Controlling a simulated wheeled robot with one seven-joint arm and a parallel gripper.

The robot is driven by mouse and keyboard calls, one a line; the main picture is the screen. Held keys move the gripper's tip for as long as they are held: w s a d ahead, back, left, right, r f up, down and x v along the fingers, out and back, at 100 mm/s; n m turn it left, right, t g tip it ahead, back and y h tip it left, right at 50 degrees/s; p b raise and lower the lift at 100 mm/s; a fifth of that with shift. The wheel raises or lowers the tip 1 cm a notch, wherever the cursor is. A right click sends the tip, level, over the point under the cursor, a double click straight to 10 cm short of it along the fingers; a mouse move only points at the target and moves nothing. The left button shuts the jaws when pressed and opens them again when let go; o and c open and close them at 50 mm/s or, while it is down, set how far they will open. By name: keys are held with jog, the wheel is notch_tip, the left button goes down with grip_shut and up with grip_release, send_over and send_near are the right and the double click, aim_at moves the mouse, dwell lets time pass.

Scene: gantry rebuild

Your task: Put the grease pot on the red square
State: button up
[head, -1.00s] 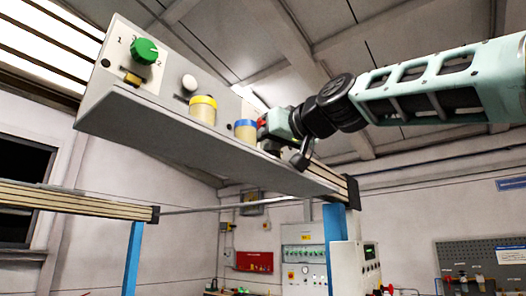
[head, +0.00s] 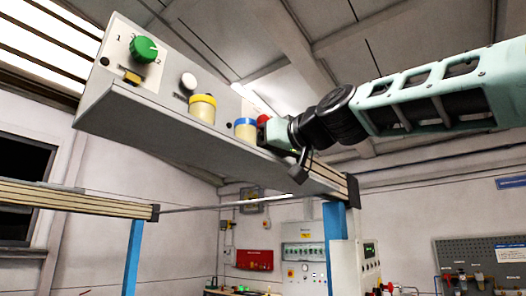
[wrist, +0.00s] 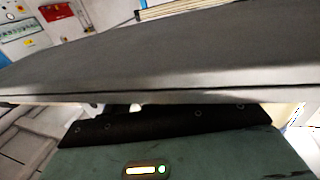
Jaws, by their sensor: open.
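Two pale cream pots stand on the grey shelf (head: 160,132) in the head view: a yellow-lidded pot (head: 202,112) and a blue-lidded pot (head: 246,132). I cannot tell from labels which is the grease pot. My gripper (head: 261,136) is at the right side of the blue-lidded pot, close to it; its fingertips are mostly hidden and I cannot tell whether they touch. It is open. In the wrist view, the shelf (wrist: 170,65) hides the fingers and no pot shows. No red square is visible.
The shelf's back panel carries a green knob (head: 144,49), a white button (head: 189,81) and a red knob-like part (head: 264,119) just above my gripper. A beam with a dark end (head: 352,190) and a blue post (head: 335,235) are below the shelf's right end.

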jog(key=shift+r, duration=0.15)
jog(key=shift+s+d, duration=0.1)
jog(key=shift+s, duration=0.05)
jog(key=b+v, duration=0.5)
jog(key=v, duration=0.6)
jog(key=shift+s+d, duration=0.2)
jog(key=shift+s, duration=0.05)
